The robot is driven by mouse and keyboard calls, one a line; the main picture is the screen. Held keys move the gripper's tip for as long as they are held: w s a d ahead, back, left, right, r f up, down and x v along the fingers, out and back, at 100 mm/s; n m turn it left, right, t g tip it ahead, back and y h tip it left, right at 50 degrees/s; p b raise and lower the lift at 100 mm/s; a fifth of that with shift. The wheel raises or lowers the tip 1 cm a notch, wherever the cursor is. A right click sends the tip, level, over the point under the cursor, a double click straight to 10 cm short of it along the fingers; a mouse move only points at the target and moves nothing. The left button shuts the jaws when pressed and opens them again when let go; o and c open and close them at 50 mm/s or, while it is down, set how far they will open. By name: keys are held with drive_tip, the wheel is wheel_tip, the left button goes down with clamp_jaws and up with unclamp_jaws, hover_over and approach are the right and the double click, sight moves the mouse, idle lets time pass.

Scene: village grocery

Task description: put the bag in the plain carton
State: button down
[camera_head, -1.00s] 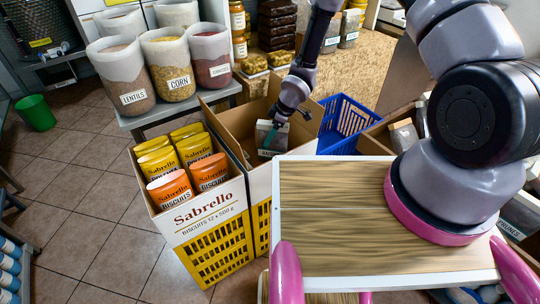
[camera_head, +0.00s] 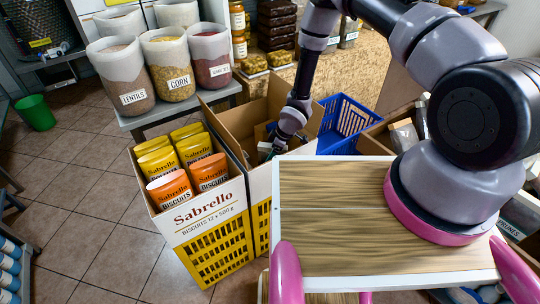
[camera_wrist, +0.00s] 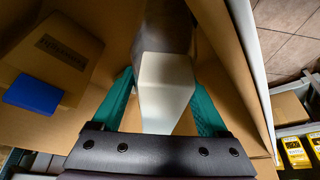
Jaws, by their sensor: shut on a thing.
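The plain carton (camera_head: 233,122) is open, with brown flaps raised, and stands just behind the biscuit carton. My gripper (camera_head: 270,149) reaches down into it from above. In the wrist view, the teal fingers of my gripper (camera_wrist: 162,78) are shut on the bag (camera_wrist: 166,85), which has a pale white end toward me and a darker grey-brown body. The bag is inside the carton's walls, near one wall; whether it touches the bottom I cannot tell. In the head view, the bag is mostly hidden by my gripper and the carton.
A brown package with a dark label (camera_wrist: 62,52) and a blue item (camera_wrist: 33,94) are at the left in the wrist view. A blue crate (camera_head: 347,120) is to the right. Grain sacks (camera_head: 168,65) stand behind.

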drive_tip(key=shift+f, duration=0.1)
unclamp_jaws()
drive_tip(key=v, duration=1.2)
